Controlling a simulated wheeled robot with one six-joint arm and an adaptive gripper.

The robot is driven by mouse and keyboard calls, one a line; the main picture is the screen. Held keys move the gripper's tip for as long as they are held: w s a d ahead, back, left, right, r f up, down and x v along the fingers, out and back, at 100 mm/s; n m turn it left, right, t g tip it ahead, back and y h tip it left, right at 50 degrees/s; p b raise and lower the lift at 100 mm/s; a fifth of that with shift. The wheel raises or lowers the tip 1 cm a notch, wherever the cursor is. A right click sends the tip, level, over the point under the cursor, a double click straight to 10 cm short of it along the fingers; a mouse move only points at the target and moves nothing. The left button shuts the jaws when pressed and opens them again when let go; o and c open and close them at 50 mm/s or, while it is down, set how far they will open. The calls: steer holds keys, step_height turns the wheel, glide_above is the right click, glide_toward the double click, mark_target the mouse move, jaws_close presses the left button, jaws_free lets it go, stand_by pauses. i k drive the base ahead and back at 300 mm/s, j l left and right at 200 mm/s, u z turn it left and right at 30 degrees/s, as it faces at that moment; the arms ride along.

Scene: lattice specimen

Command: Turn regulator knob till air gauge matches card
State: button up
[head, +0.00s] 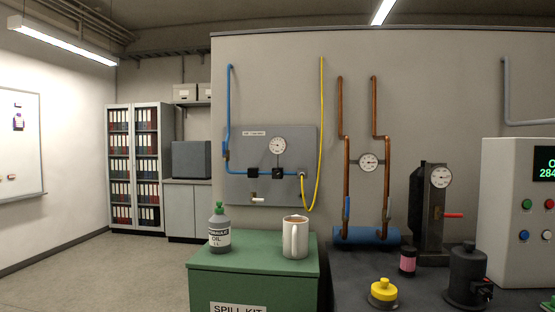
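A grey panel (240,150) on the wall carries a round white gauge (278,145) above a blue air line (230,170). The gauge needle and scale are too small to read. Two dark blocks sit on the line, one (278,173) below the gauge and one (252,171) to its left; I cannot tell which bears the regulator knob. A white label (254,133) with unreadable print is at the panel's upper left. A small white piece (258,200) shows low on the panel; I cannot tell if it is the card. My gripper is not in view.
A green spill-kit box (250,262) stands before the panel, bearing an oil bottle (219,230) and a mug (295,238). A yellow hose (322,120) hangs at the panel's right. A dark bench (345,285) with equipment is at right. Floor at left is clear.

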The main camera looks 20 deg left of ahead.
mark_target(276, 175)
steer(key=i+j, duration=0.1)
steer(key=j, duration=0.6)
steer(key=i+j, duration=0.1)
steer(key=j, duration=0.6)
steer(key=i+j, duration=0.1)
steer(key=j, duration=0.55)
steer(key=i+z, duration=0.05)
